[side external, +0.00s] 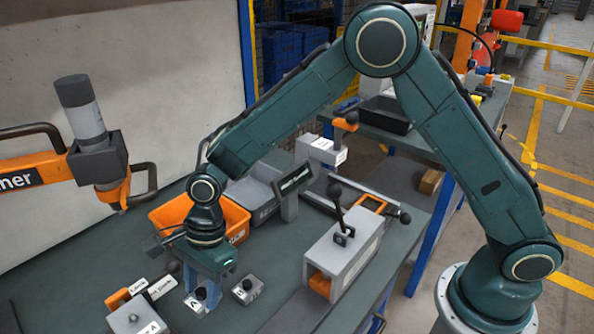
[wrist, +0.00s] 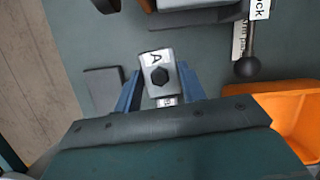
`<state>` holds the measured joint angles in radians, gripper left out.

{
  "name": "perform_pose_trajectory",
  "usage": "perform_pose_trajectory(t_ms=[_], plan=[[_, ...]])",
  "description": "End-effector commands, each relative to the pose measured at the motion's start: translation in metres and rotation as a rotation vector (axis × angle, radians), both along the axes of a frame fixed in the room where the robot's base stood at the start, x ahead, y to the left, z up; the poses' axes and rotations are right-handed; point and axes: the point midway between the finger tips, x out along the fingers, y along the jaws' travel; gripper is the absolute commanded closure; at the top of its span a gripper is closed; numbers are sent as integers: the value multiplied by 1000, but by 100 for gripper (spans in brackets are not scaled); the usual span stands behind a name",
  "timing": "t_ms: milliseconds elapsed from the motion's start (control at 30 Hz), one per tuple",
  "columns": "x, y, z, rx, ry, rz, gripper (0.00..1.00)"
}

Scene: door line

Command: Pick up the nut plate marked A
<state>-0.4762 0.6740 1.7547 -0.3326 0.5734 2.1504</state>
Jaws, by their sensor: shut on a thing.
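The nut plate marked A (wrist: 155,62) is a small light-grey block with a dark hex nut on top. In the wrist view it sits between the two blue fingers of my gripper (wrist: 159,88), which are shut on it. I cannot tell whether the held plate touches the bench. A small label shows on its near face in the wrist view.
A similar grey plate (side external: 247,291) stands just right of my gripper. An orange bin (side external: 172,214) is behind it, also at right in the wrist view (wrist: 295,112). Labelled blocks (side external: 137,319) stand at front left. A grey clamp fixture (side external: 345,255) is to the right. Bare bench lies between.

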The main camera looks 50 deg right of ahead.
Motion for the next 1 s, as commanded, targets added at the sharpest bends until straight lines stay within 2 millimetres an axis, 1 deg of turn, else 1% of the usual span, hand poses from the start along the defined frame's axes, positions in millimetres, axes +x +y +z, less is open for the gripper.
perform_pose_trajectory(t_ms=[33, 200, 333, 500, 700, 1000], plan=[[1, 0, 14, 4, -6, 1, 92], [1, 0, 51, 4, -6, 0, 92], [1, 1, 77, 4, -6, 1, 92], [1, 1, 102, 3, -4, 1, 92], [1, 0, 117, 2, -3, 0, 92], [0, 0, 120, 1, -1, 1, 92]])
